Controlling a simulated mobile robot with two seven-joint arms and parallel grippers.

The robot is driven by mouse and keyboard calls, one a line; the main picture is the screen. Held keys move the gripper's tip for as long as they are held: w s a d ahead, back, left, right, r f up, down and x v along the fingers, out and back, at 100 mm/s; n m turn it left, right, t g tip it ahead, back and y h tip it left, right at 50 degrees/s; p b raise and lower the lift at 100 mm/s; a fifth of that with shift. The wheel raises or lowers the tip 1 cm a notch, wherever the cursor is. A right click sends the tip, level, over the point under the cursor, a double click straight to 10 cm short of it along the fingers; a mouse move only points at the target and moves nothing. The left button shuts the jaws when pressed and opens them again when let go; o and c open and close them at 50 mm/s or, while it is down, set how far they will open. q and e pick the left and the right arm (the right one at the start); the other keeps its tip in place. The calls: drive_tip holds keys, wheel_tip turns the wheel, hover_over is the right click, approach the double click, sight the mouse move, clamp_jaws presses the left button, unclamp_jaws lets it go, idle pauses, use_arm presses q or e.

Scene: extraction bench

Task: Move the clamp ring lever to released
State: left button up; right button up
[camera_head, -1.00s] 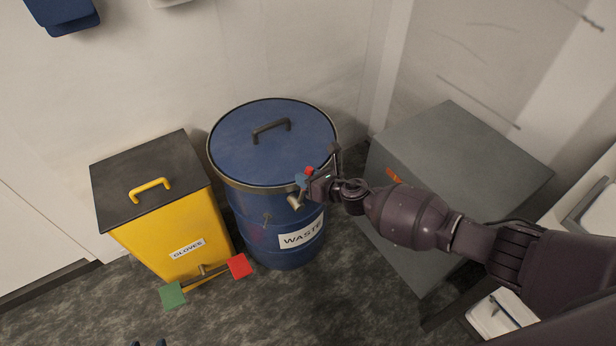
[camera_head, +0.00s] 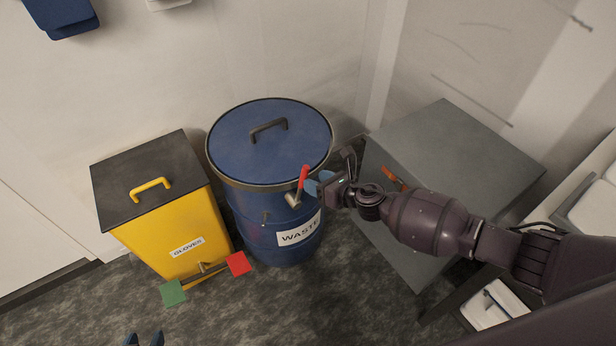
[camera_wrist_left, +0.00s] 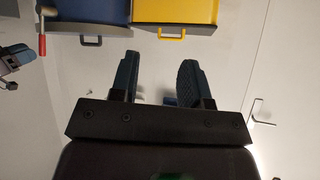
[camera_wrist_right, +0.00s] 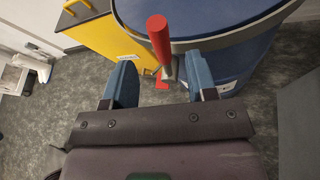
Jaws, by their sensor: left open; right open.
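The blue waste drum (camera_head: 266,225) has a metal clamp ring (camera_head: 232,182) around its lid (camera_head: 240,145). The clamp ring lever has a red handle (camera_head: 304,175) and a metal pivot at the drum's front right; the handle points up, away from the pivot. My right gripper (camera_head: 316,184) is open and empty, just right of the handle. In the right wrist view the handle (camera_wrist_right: 160,38) stands beyond and between the open fingers (camera_wrist_right: 161,82), with no contact visible. My left gripper (camera_head: 143,339) is open and empty at the bottom edge; its fingers fill the left wrist view (camera_wrist_left: 159,78).
A yellow glove bin (camera_head: 165,240) with a dark lid stands left of the drum, with green (camera_head: 173,293) and red (camera_head: 238,263) plates at its front. A grey cabinet (camera_head: 455,150) stands to the right, beneath my right arm. Floor in front is clear.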

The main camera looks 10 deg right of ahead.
use_arm(q)
drive_tip(key=shift+s+p, duration=0.3)
drive_tip(key=shift+p, duration=0.05)
use_arm(e)
drive_tip(key=v, duration=0.5)
drive_tip(key=shift+s, duration=0.1)
use_arm(q)
drive_tip(key=shift+r, duration=0.1)
